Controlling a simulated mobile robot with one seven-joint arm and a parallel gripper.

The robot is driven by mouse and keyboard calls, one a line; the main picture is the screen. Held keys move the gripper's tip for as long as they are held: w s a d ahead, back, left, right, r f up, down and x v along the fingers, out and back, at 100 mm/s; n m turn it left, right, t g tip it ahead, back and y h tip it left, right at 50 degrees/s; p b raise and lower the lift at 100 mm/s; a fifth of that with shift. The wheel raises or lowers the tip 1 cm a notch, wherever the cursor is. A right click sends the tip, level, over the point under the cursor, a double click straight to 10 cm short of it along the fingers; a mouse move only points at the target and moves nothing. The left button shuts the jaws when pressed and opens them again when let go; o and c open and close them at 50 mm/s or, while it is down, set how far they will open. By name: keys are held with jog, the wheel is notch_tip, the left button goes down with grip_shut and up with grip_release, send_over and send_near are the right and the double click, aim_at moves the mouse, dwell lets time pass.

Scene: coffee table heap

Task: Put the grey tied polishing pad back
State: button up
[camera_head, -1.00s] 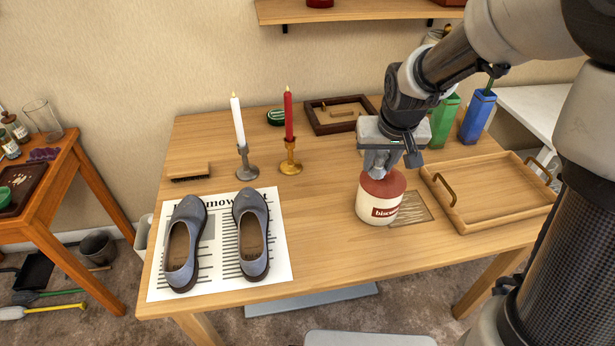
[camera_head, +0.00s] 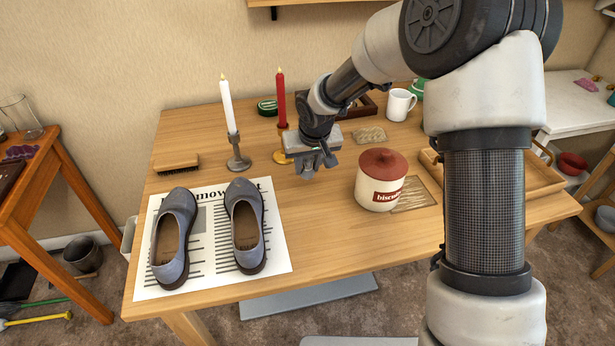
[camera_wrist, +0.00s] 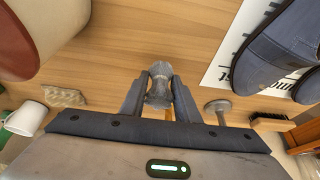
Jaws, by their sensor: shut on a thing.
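My gripper (camera_head: 312,170) is above the table between the biscuit jar and the shoes, in front of the red candle. In the wrist view its fingers (camera_wrist: 160,100) are shut on the grey tied polishing pad (camera_wrist: 159,84), a small bunched grey thing with the wooden table top beyond it. The head view shows little of the pad. A pair of blue-grey shoes (camera_head: 176,235) stands on a printed newspaper (camera_head: 210,268) at the left. A wooden brush (camera_head: 176,164) and a green tin (camera_head: 267,106) lie farther back.
A biscuit jar (camera_head: 381,182) with a red lid stands right of my gripper. A white candle (camera_head: 228,106) and a red candle (camera_head: 281,97) stand upright close to it on the left. A white mug (camera_head: 400,104) and a wooden tray (camera_head: 545,178) are farther right. The table front is clear.

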aim_at(308, 170)
notch_tip(308, 170, down, 3)
jog(key=shift+f+b, duration=0.2)
jog(key=shift+b, duration=0.1)
jog(key=shift+f, duration=0.25)
jog(key=o, duration=1)
jog(key=shift+r, duration=0.1)
jog(key=shift+o, duration=0.2)
jog(key=shift+r, duration=0.1)
